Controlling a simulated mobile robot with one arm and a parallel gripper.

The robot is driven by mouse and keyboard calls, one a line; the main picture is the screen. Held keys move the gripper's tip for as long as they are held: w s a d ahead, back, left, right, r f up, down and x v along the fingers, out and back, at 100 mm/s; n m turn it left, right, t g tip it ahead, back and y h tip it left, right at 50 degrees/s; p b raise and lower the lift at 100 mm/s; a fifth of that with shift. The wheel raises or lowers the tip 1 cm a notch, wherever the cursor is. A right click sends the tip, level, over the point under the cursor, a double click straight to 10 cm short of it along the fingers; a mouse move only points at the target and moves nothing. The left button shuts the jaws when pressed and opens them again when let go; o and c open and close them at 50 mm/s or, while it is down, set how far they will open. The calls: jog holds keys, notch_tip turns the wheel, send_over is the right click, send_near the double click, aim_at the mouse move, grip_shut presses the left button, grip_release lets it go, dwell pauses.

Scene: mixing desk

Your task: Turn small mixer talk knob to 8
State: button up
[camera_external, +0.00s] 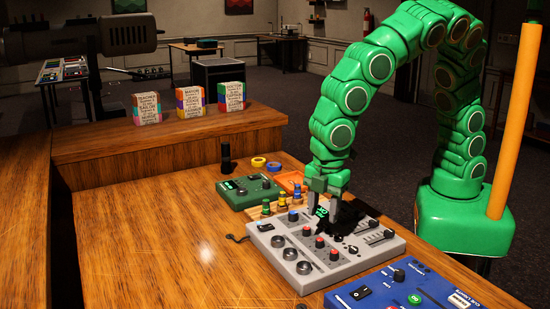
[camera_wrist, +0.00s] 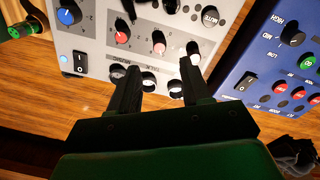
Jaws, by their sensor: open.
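The small mixer (camera_external: 262,238) is a grey box on the wooden desk, with several knobs and sliders on top. It also shows in the wrist view (camera_wrist: 92,38). My gripper (camera_external: 325,208) is above the mixer's far part, its fingers pointing down. In the wrist view the gripper's two dark fingers (camera_wrist: 160,78) are apart, over a row of black and silver knobs. One knob (camera_wrist: 148,80) shows between them, near small print that seems to read TALK. I cannot read its setting or tell whether the fingers touch it.
A blue mixer (camera_external: 405,290) sits close to the right. A green box (camera_external: 247,191) with a black cylinder behind it stands at the back. An orange tray (camera_external: 290,181) and tape rolls (camera_external: 259,162) lie nearby. The desk's left side (camera_external: 170,245) is clear.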

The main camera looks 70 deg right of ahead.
aim_at(320, 239)
jog(key=shift+w+d+f, duration=0.1)
jog(key=shift+w+f, duration=0.05)
jog(key=shift+f, duration=3.7)
grip_shut()
